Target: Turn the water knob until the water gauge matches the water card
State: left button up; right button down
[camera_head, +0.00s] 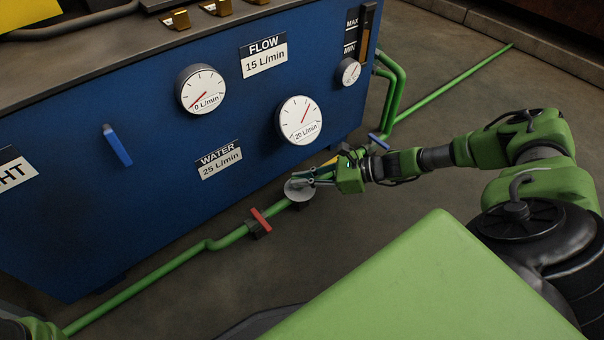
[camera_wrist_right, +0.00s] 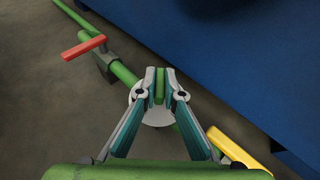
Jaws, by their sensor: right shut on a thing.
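The water card (camera_head: 219,159) on the blue cabinet reads 25 L/min. A round white gauge (camera_head: 300,120) to its right is labelled 20 L/min, with its red needle pointing up and right. A pale round knob (camera_head: 296,193) sits on the green floor pipe below; it also shows in the wrist view (camera_wrist_right: 158,118). My right gripper (camera_head: 308,178) is shut on the knob, its teal-and-grey fingers (camera_wrist_right: 160,85) closed around a narrow green part above the pale disc. The fingers hide part of the knob. My left gripper is out of view.
A red-handled valve (camera_head: 260,220) sits on the pipe left of the knob. The flow card (camera_head: 263,55) reads 15 L/min; the gauge beside it (camera_head: 201,90) reads 0 L/min. A blue handle (camera_head: 117,145) is on the cabinet front. Green pipes (camera_head: 393,90) rise at the cabinet's right.

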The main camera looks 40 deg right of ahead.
jog(key=shift+w+a+r+n+g+y+p, duration=0.1)
jog(key=shift+w+r+n+g+y+p, duration=0.05)
jog(key=shift+n+g+y+p, duration=0.6)
jog(key=c, duration=2.2)
grip_release()
jog(key=shift+o, duration=0.2)
jog(key=shift+s+d, duration=0.2)
jog(key=shift+d, duration=0.1)
jog(key=v, duration=1.1)
jog(key=shift+r, duration=0.15)
